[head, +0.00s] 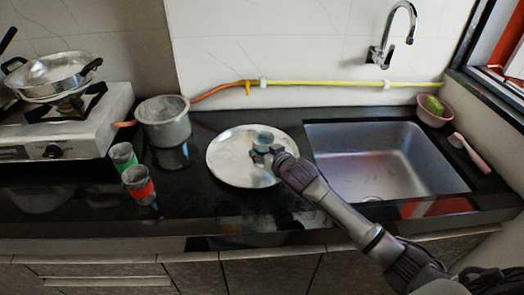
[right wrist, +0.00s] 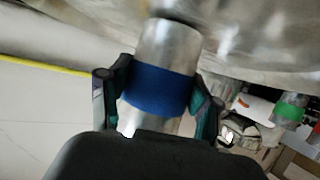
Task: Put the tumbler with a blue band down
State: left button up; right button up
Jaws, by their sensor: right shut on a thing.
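The tumbler with a blue band (right wrist: 160,85) is a metal cup held between the two fingers of my right gripper (right wrist: 157,100), which is shut on it. In the head view the tumbler (head: 263,137) is small and partly hidden by the right gripper (head: 262,153). It is over the round steel plate (head: 225,172), near the middle. In the right wrist view its far end is close to the plate's shiny surface; I cannot tell whether they touch. My left gripper is not in view.
A tumbler with a green band (head: 124,158) and one with a red band (head: 138,186) stand left of the plate. A steel pot (head: 163,122) is behind them. The sink (head: 385,160) is on the right, the stove (head: 60,130) on the left. The plate's left part is bare.

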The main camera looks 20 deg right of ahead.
jog(key=o, duration=1.2)
jog(key=shift+d+f, duration=0.1)
jog(key=shift+c, duration=0.2)
jog(key=shift+r, duration=0.3)
jog(key=shift+s, duration=0.35)
jog(key=a+v, duration=0.1)
jog(key=v, duration=1)
jog(key=shift+d+r, duration=0.2)
jog(key=shift+d, duration=0.3)
jog(key=shift+s, duration=0.1)
